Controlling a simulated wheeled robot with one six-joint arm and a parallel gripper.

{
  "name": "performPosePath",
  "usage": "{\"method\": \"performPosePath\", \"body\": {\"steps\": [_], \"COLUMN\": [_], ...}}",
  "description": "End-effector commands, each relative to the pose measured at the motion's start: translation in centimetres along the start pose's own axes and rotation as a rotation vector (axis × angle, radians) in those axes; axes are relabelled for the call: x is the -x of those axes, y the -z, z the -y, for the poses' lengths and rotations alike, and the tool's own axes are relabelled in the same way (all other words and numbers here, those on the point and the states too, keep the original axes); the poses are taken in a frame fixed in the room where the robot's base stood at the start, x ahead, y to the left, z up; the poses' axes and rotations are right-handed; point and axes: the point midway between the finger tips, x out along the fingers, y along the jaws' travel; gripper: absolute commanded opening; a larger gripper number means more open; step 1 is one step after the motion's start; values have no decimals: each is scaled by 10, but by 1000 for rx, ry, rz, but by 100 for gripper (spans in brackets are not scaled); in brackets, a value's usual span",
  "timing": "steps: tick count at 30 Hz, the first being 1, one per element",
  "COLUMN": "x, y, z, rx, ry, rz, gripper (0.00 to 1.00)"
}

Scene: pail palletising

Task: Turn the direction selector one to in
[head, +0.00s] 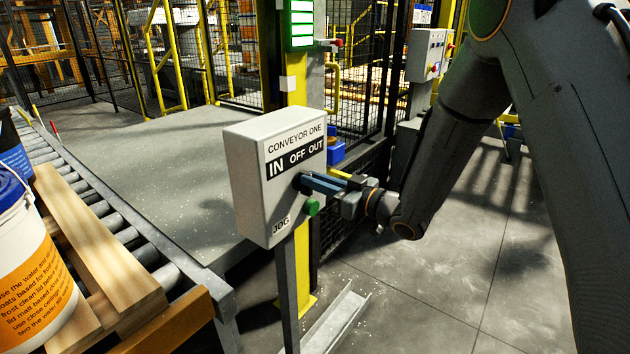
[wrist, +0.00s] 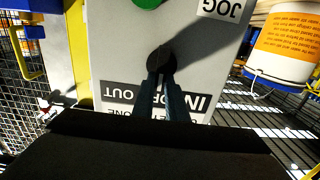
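The grey control box (head: 250,200) is labelled CONVEYOR ONE, with IN, OFF and OUT from left to right on a black strip. Its direction selector is a black knob (head: 298,181) below the strip. In the wrist view, the box face is upside down and the knob (wrist: 161,60) is near the top centre. My gripper (head: 312,184) reaches in from the right. Its two fingers (wrist: 162,78) are close together on the knob, one on each side of its grip. The fingers hide part of the knob, so I cannot tell which position it points to.
A green JOG button (head: 312,207) is just below the selector. The box stands on a post (head: 290,290) beside a roller conveyor (head: 120,225). A white and orange pail (head: 35,270) sits on wooden boards (head: 90,240) at left. Mesh fencing is behind.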

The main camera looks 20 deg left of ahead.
Motion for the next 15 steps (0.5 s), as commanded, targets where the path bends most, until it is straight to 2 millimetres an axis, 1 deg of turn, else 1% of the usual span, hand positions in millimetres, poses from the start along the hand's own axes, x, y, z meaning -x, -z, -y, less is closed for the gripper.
{"method": "performPosePath", "body": {"steps": [8,15], "x": [0,0], "y": [0,-1], "z": [0,2], "rx": [12,102], "ry": [0,0], "rz": [0,-1], "gripper": [0,0]}}
